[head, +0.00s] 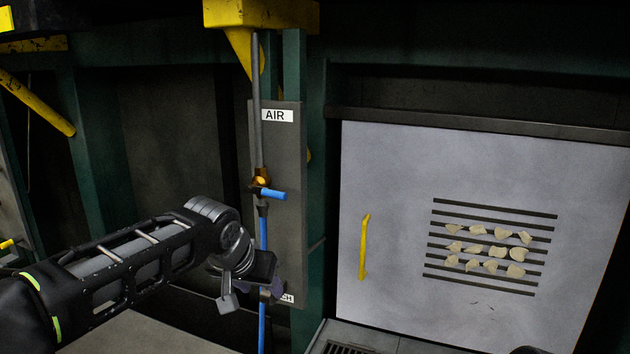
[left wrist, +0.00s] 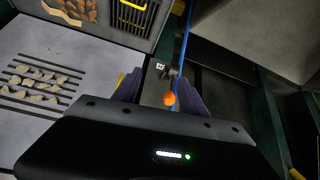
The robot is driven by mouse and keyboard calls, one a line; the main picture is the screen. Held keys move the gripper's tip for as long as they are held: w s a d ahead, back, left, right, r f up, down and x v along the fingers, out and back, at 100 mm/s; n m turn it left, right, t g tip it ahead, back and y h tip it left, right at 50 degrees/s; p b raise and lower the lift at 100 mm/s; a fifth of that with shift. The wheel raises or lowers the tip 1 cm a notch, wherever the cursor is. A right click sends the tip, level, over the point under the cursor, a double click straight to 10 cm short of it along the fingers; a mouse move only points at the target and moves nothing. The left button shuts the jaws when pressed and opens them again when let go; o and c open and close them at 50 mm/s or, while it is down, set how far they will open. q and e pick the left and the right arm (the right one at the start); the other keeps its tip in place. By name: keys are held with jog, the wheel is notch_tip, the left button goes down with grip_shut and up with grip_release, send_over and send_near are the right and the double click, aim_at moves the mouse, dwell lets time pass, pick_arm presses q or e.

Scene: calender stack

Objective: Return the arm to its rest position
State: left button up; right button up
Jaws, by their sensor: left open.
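My left arm reaches in from the left in the head view, stretched toward the air pipe. Its gripper (head: 254,290) hangs at the lower end of the arm, in front of the dark panel and beside the blue hose (head: 262,325). In the left wrist view the two purple-grey fingers (left wrist: 160,92) stand apart, with no object held between them. An orange part (left wrist: 169,98) shows between them in that picture; whether they touch it I cannot tell. The air valve (head: 262,182) is above the gripper, its blue handle (head: 273,194) sticking out sideways to the right. My right gripper does not show.
A grey panel labelled AIR (head: 277,116) stands behind the pipe on a green post (head: 294,70). To the right is a white door (head: 390,190) with a yellow handle (head: 364,246) and dark slots with pale chips. Yellow bracket (head: 262,14) overhangs the pipe.

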pick_arm(q)
jog(key=w+d+f+h, duration=0.1)
jog(key=d+f, duration=0.3)
jog(key=f, duration=0.2)
jog(key=d+f+h, duration=0.2)
jog(key=d+f, duration=0.2)
jog(key=f, duration=0.2)
jog(key=s+f+g, duration=0.1)
jog(key=s+f, duration=0.2)
jog(key=f, duration=0.5)
jog(key=s+f, duration=0.3)
jog(key=f, duration=0.6)
jog(key=s+a+f+n+g, duration=0.2)
jog(key=s+f, duration=0.9)
jog(key=s, duration=0.2)
jog(key=s+a+f+n+g, duration=0.2)
jog(key=s+a+f+g, duration=0.1)
jog(key=s+f, duration=0.7)
jog(key=s, duration=0.4)
jog(key=shift+s+f+y+b, duration=0.3)
jog(key=shift+f+y+b, duration=0.1)
jog(key=shift+a, duration=0.1)
jog(key=shift+c, duration=0.2)
